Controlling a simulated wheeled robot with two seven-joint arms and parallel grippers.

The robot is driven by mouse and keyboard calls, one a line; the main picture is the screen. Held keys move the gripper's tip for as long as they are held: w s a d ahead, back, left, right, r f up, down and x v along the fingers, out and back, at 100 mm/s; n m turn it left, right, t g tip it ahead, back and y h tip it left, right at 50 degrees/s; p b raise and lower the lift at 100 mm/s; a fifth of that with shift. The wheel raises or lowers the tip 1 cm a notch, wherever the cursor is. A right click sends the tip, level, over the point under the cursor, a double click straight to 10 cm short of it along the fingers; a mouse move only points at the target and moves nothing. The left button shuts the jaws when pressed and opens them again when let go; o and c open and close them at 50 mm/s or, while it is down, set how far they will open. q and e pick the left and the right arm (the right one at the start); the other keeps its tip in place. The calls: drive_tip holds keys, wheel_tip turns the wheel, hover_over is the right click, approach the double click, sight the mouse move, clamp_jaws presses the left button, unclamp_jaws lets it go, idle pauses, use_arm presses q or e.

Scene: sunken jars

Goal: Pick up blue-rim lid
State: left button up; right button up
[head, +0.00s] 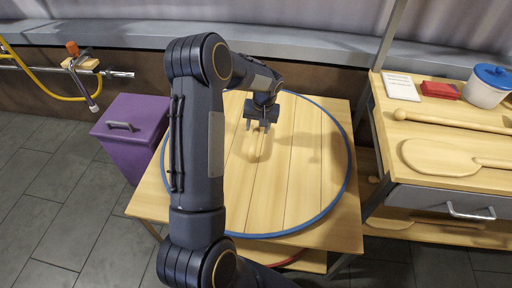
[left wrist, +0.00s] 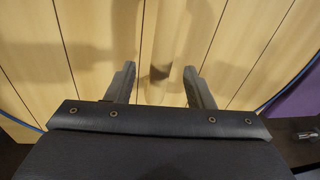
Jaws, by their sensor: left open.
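The blue-rim lid (head: 308,165) is a large round disc of pale wooden planks with a blue edge. It lies flat on a square wooden table, and my left arm hides part of its left side. My left gripper (head: 261,127) is open over the lid, a little above its planks, with nothing seen held. In the left wrist view the open fingers (left wrist: 160,85) point at the lid's planks (left wrist: 90,45). My right gripper is not in view.
The wooden table (head: 347,236) shows at the lid's corners. A purple bin (head: 130,135) stands left. A wooden counter at right carries a white pot with blue lid (head: 487,87), a red box (head: 440,90), a white card (head: 401,87) and wooden paddles (head: 450,158).

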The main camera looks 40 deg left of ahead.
sight(257, 131)
use_arm(q)
drive_tip(key=f, duration=0.2)
drive_tip(key=f+b, duration=0.1)
drive_tip(key=f, duration=0.1)
drive_tip(key=shift+s+a, duration=0.2)
drive_tip(key=shift+a, duration=0.1)
drive_tip(key=shift+c, duration=0.3)
clamp_jaws()
drive_tip(key=shift+w+r, duration=0.1)
drive_tip(key=shift+r, duration=0.05)
